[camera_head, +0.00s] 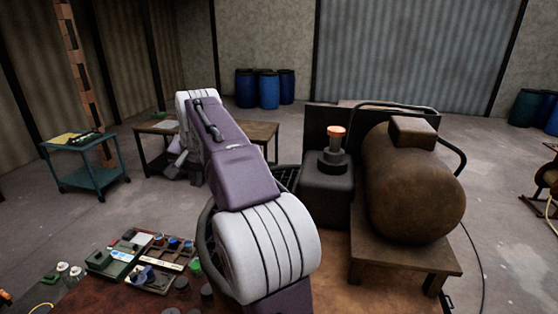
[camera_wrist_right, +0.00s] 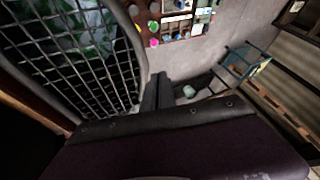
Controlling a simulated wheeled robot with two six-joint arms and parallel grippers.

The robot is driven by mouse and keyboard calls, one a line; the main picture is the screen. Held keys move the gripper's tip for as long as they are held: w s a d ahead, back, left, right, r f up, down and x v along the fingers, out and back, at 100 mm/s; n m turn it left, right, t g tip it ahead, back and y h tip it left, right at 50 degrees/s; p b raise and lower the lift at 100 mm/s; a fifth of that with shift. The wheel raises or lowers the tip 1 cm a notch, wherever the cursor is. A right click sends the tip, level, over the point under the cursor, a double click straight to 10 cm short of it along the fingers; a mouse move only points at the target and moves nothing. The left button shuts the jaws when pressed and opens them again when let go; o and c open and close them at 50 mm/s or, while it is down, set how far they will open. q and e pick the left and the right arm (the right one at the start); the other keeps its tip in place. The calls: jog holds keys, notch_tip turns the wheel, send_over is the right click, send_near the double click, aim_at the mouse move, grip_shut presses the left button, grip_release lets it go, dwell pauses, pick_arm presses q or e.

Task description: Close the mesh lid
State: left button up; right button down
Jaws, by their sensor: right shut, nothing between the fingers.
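The mesh lid, a dark wire grid in a round rim, fills the upper left of the right wrist view (camera_wrist_right: 80,60). Blurred green and blue shapes show through it. My left gripper is not in view.
A rusty tank (camera_head: 415,190) and a dark box with an orange-topped cap (camera_head: 327,195) stand on the right. Trays with coloured jars (camera_head: 150,262) lie at lower left. A blue cart (camera_head: 85,180) and a wooden table (camera_head: 255,132) stand further back. Open floor lies between.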

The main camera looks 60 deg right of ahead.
notch_tip(320, 180, down, 11)
jog(key=w+g+h+b, duration=0.1)
jog(key=w+g, duration=0.1)
jog(key=shift+w+a+f+n+g+b, duration=0.2)
jog(key=shift+w+a+n+g+b, duration=0.1)
jog(key=shift+w+a, duration=0.1)
jog(key=shift+a, duration=0.1)
jog(key=shift+r, duration=0.1)
dwell(0.4)
jog(key=w+a+r+p, duration=0.5)
jog(key=w+a+r, duration=0.1)
jog(key=r, duration=0.2)
jog(key=shift+a, duration=0.35)
